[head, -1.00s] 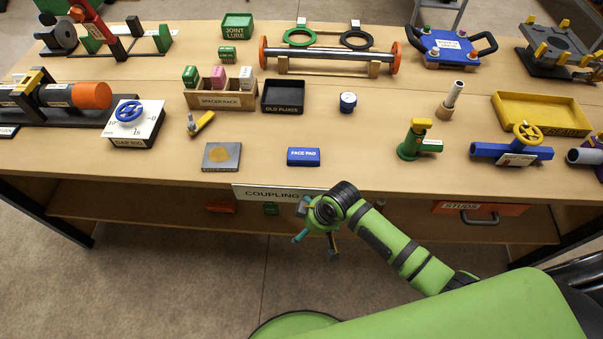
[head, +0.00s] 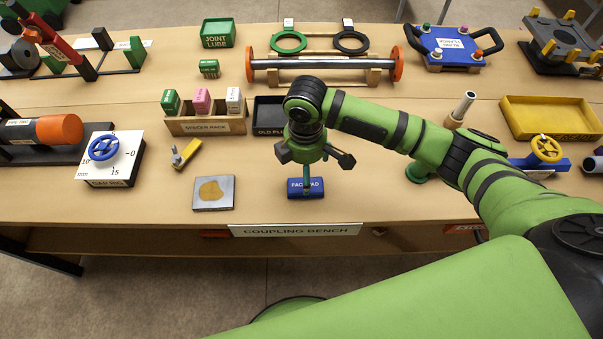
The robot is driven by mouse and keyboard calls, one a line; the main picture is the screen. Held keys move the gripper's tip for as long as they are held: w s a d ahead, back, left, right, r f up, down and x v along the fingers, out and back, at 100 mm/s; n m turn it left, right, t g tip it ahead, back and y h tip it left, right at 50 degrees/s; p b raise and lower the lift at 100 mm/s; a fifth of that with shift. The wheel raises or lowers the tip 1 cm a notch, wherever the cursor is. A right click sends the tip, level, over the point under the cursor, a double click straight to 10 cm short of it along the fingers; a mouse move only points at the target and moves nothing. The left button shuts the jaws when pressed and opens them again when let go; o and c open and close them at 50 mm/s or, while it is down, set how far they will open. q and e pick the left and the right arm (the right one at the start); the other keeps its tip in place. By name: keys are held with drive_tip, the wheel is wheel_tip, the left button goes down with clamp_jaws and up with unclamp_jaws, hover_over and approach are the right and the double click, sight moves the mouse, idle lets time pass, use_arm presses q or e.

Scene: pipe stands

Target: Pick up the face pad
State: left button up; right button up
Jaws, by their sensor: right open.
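I cannot tell whether the fingers touch the pad. The pad rests on the bench top. My left gripper is not in view.
A grey plate with a yellow patch (head: 213,192) lies to the left of the pad. The old plugs tray (head: 268,116) and spacer rack (head: 207,125) stand behind. My right arm covers part of the bench's right side. Bare wood lies between plate and pad.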

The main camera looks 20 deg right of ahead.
drive_tip(key=f, duration=0.2)
drive_tip(key=f+p, duration=0.1)
drive_tip(key=shift+s+d, duration=0.1)
drive_tip(key=shift+s, duration=0.15)
drive_tip(key=shift+w+f, duration=0.25)
drive_tip(key=shift+f, duration=1.15)
drive_tip(key=c, duration=1)
drive_tip(key=shift+c, duration=1.2)
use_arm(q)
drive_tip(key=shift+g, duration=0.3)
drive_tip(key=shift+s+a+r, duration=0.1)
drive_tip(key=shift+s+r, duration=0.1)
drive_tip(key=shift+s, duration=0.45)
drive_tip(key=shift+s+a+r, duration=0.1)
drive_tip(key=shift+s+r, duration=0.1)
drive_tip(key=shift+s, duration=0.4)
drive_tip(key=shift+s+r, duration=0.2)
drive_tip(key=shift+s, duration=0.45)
